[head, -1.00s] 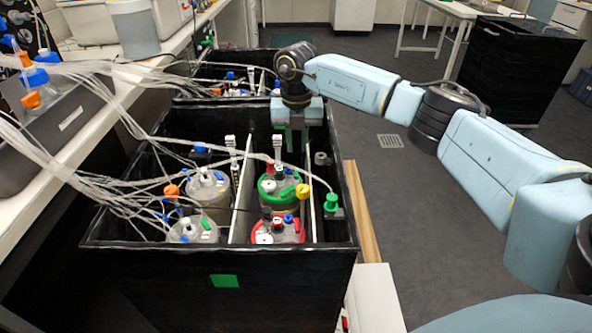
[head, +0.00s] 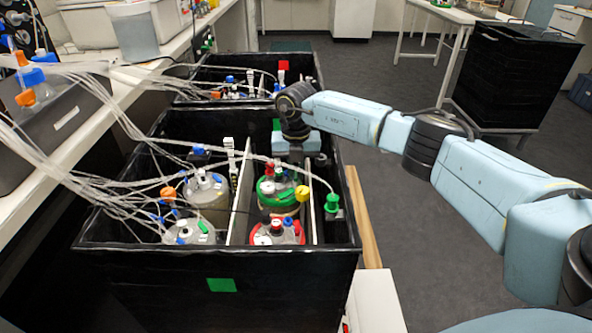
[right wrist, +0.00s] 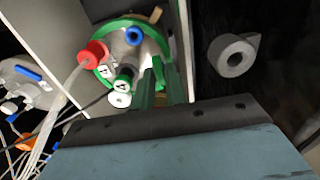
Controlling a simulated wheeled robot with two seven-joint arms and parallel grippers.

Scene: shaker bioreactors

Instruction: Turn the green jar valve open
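The green jar (head: 280,190) has a green rim and a lid crowded with red, blue, white and green fittings. It stands in the right compartment of the near black box. In the right wrist view the jar (right wrist: 132,50) is at the upper left, with numbered white tags on its fittings. My right gripper (head: 297,157) reaches down just behind the jar. Its green fingers (right wrist: 170,80) overlap the jar's near edge in the wrist view; I cannot tell whether they touch a fitting or how far apart they are. I cannot single out the valve. My left gripper is out of view.
A red-rimmed jar (head: 277,232) stands in front of the green jar. A divider (head: 241,203) separates off jars with many tubes on the left. A yellow cap (head: 302,193) and a green fitting (head: 332,203) are close right. A grey ring (right wrist: 232,54) is beside the fingers.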

